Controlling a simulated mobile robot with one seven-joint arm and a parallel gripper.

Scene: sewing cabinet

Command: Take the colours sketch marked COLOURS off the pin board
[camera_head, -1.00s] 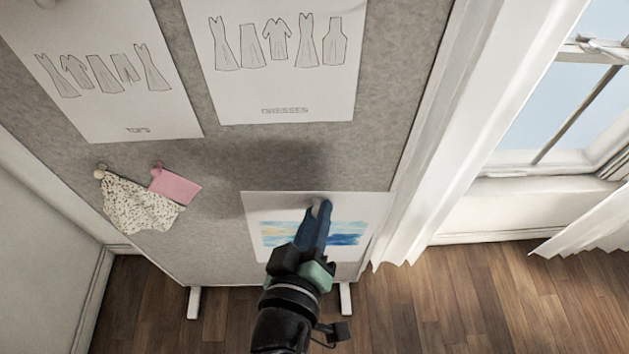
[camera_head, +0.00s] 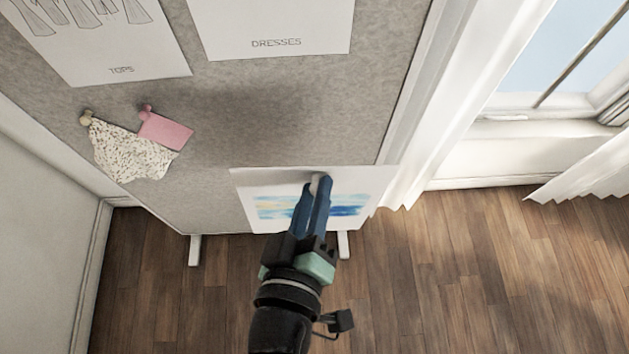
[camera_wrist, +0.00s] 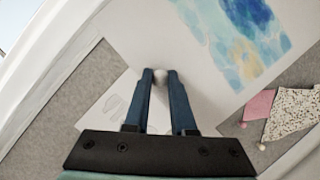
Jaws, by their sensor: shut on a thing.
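The colours sketch (camera_head: 262,183) is a white sheet with blue and yellow watercolour patches at the lower right of the pin board (camera_head: 270,115). Its right corner reaches past the board's edge in the head view. No COLOURS lettering is readable. My gripper (camera_head: 318,183) is shut on the pale round pin at the sketch's upper middle, and its fingers cover part of the painting. In the wrist view the pin (camera_wrist: 159,76) sits between the blue fingertips, with the sketch (camera_wrist: 205,75) behind. I cannot tell whether the sheet still touches the board.
The TOPS sheet (camera_head: 100,60) and DRESSES sheet (camera_head: 270,25) hang above. A speckled fabric swatch (camera_head: 125,155) and a pink swatch (camera_head: 165,131) are pinned at left. A white curtain (camera_head: 430,130) is close on the right. Open wooden floor (camera_head: 470,270) lies below.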

